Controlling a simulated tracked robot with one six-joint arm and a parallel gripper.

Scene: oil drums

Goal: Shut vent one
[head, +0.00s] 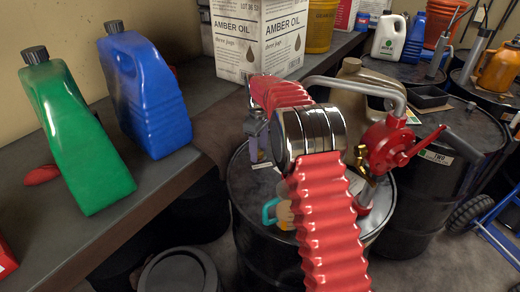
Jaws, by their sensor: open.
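The near black drum (245,198) stands at centre, its lid largely hidden behind my red-sleeved arm. A small white label shows on its lid, but I cannot read it. My gripper (256,149) is small and partly hidden behind my arm, over the far left part of this lid. Its jaws are open, and I see nothing between them. I cannot pick out a vent marked one. A red hand pump (388,146) with a grey spout and a brass part stands at the lid's right side. A teal handle (270,211) shows at the lid's front, beside my arm.
A bench at left carries a green jug (80,140), a blue jug (148,92) and an amber oil carton (262,38). A drum labelled TWO (420,200) stands at right. More drums and containers crowd the back right. A blue hand truck (498,240) is at far right.

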